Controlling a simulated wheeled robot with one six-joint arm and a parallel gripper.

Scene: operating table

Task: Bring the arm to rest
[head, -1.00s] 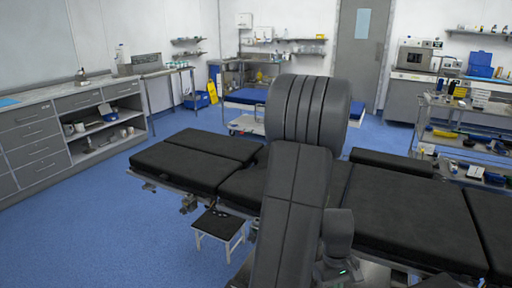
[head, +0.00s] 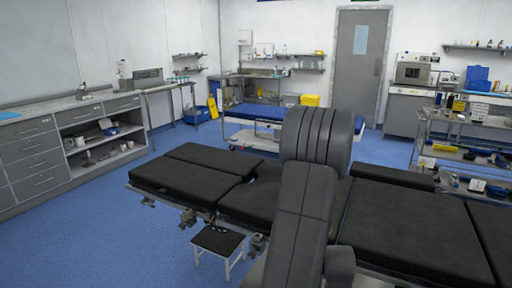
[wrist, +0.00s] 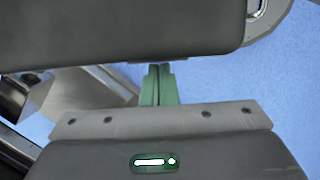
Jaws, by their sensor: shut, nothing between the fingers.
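My arm (head: 303,205) is folded up in front of the head camera, with a ribbed dark grey joint (head: 318,134) at its top. It hides part of the black padded operating table (head: 400,215) behind it. My gripper (wrist: 160,70) shows in the wrist view, its two green fingers side by side, shut and empty. The fingertips reach to the lower edge of a dark panel (wrist: 120,25). I cannot tell whether they touch it or what the panel belongs to. The gripper's fingers do not show in the head view.
A small black-topped stool (head: 218,240) stands by the table's near side. Grey drawer cabinets (head: 35,165) line the left wall. A shelved trolley (head: 440,150) stands at the right, a blue-topped trolley (head: 255,112) at the back. The blue floor (head: 100,235) is open at front left.

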